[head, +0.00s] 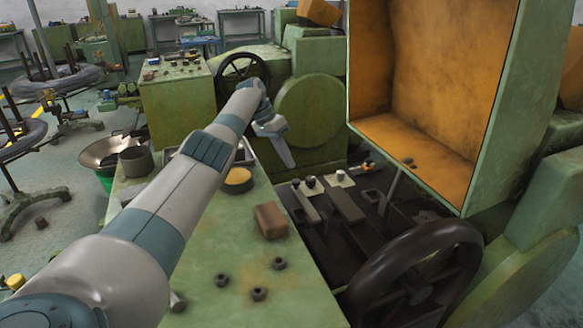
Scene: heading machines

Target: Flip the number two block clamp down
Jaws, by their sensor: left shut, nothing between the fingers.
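The bed of the green heading machine holds several dark bar-like pieces side by side, which look like the block clamps. One bar (306,203) lies nearest the table top, and another bar (346,206) lies to its right. I cannot tell which is number two, and no label is readable. My left gripper (290,163) points down, shut and empty. In the picture it sits above and left of the bars, apart from them. My right gripper is not in view.
A raised green cover with an orange inside (440,100) stands over the bed's right side. A dark handwheel (415,270) is in front. A brown block (271,220) and a yellow round piece (238,180) rest on the green table top (215,245). A second handwheel (242,70) stands behind.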

